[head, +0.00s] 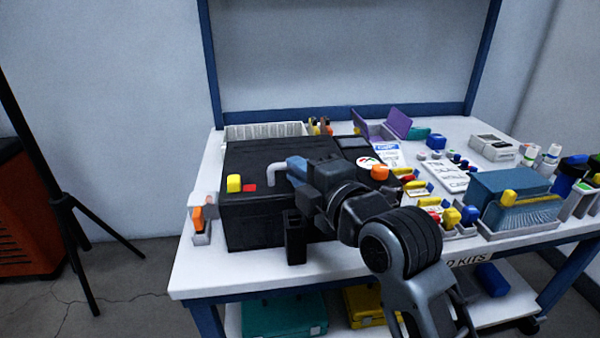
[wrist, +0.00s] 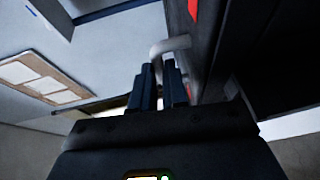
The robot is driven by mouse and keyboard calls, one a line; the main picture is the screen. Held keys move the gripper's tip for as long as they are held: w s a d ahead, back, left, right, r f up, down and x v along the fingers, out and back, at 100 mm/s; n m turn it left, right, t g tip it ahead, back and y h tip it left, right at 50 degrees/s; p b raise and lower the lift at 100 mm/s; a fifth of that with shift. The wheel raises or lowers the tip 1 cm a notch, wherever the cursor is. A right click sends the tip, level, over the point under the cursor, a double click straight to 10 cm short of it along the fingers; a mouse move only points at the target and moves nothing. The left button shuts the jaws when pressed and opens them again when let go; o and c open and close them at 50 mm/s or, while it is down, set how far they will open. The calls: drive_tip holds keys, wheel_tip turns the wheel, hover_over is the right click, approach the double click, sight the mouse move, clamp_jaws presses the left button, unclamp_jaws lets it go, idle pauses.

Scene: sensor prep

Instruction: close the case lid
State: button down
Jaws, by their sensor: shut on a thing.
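The black case (head: 255,222) stands on the left part of the white bench. Its dark lid (head: 275,155) lies flat or nearly flat over it; I cannot tell whether any gap is left at the front edge. A pale grey bent handle (head: 277,192) sticks out at the front, and it also shows in the wrist view (wrist: 170,46). My gripper (head: 292,170) is at this handle, with its blue-grey fingers (wrist: 158,80) shut on it. My wrist and arm hide the right part of the case front.
A small tray with an orange-topped item (head: 198,222) stands left of the case. Small parts and a blue box (head: 510,190) crowd the bench at right.

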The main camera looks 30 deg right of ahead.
drive_tip(key=shift+f, duration=0.7)
drive_tip(key=c, duration=1.4)
unclamp_jaws()
drive_tip(key=shift+s+d+r+p, duration=0.15)
drive_tip(key=shift+s+r, duration=0.1)
drive_tip(key=shift+s, duration=1.05)
drive_tip(key=shift+s+d+r+p, duration=0.1)
drive_tip(key=shift+s+r+p, duration=0.1)
drive_tip(key=shift+s, duration=1.15)
drive_tip(key=shift+s+d+r+p, duration=0.15)
drive_tip(key=shift+s+r, duration=0.1)
drive_tip(key=shift+s, duration=1.05)
drive_tip(key=shift+a, duration=0.1)
drive_tip(key=s+a+f+m+g+h, duration=0.1)
drive_tip(key=s+f+m, duration=0.6)
drive_tip(key=s, duration=0.5)
drive_tip(key=s+a+f+m+g+h, duration=0.1)
drive_tip(key=s+f+m, duration=0.6)
drive_tip(key=s, duration=0.5)
drive_tip(key=s+d+r+m, duration=0.2)
drive_tip(key=s+m, duration=0.2)
drive_tip(key=s, duration=0.7)
drive_tip(key=shift+y, duration=0.3)
drive_tip(key=r+p, duration=1.8)
drive_tip(key=w+r+p, duration=0.1)
drive_tip(key=r+p, duration=0.8)
drive_tip(key=shift+a+r, duration=0.2)
drive_tip(key=shift+a, duration=0.1)
